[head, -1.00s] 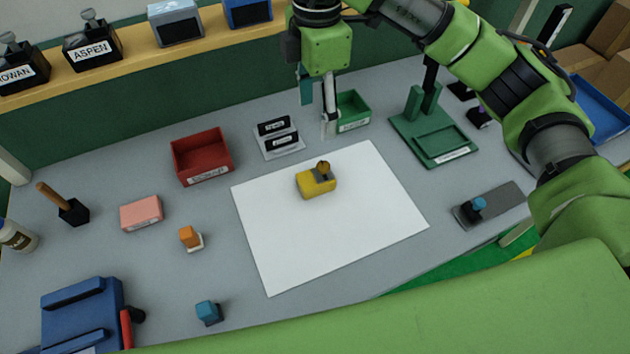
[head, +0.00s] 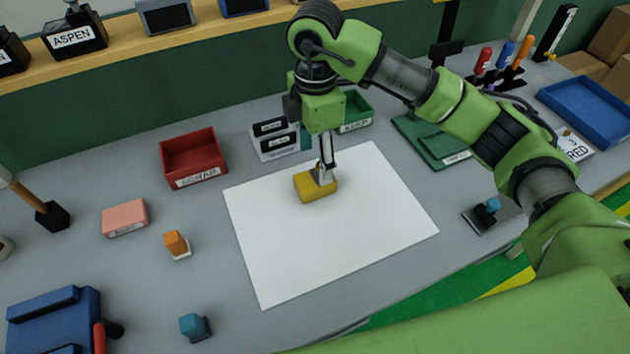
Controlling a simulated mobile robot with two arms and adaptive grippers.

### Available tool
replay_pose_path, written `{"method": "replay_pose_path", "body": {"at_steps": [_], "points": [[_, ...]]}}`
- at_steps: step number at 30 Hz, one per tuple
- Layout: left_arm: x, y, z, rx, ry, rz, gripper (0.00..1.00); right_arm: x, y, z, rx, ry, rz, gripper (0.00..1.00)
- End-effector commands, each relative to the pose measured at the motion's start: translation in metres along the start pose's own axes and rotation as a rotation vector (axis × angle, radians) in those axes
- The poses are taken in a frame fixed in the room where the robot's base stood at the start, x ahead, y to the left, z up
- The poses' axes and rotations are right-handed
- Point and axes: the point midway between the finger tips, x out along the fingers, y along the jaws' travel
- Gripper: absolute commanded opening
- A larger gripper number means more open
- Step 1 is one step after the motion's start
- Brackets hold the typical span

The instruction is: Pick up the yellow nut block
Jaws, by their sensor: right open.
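The yellow nut block (head: 314,190) lies on the white sheet (head: 330,245), near its upper middle. My right gripper (head: 325,176) points down at the block, with its fingertips at the block's top and right part. It is open. The fingers and wrist hide the brown knob on top of the block, and I cannot tell whether a finger touches the block. My left gripper is not in view.
A red bin (head: 193,158) stands left of the sheet and a green bin (head: 352,112) behind it. A label stand (head: 274,138) is close to the gripper. A pink block (head: 125,217), an orange block (head: 176,244) and a teal block (head: 194,326) lie on the left. The sheet's front is clear.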

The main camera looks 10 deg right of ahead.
Motion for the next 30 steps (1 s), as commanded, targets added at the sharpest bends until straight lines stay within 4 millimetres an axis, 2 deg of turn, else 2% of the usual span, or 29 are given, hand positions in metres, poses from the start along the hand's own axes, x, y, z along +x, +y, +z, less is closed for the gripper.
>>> {"method": "replay_pose_path", "body": {"at_steps": [3, 10, 14, 18, 26, 27, 30], "points": [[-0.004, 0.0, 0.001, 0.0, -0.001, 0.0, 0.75, 0.016, 0.0, 0.0, 0.001, 0.0, -0.002, 0.58], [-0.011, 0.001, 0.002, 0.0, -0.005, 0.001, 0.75, 0.032, -0.001, 0.0, 0.001, -0.001, -0.003, 0.58], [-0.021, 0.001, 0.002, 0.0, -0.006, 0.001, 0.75, 0.052, -0.001, 0.0, 0.003, -0.001, -0.005, 0.58], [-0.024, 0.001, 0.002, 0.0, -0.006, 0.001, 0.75, 0.07, -0.001, 0.0, 0.001, 0.0, -0.002, 0.58], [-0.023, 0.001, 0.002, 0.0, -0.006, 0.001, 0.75, 0.076, 0.0, 0.0, 0.001, 0.0, 0.001, 0.58], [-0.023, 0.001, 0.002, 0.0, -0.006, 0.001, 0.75, 0.076, 0.0, 0.0, 0.001, -0.001, 0.001, 0.56], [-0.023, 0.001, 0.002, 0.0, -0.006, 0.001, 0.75, 0.075, 0.0, -0.001, 0.001, 0.0, 0.001, 0.3]]}}
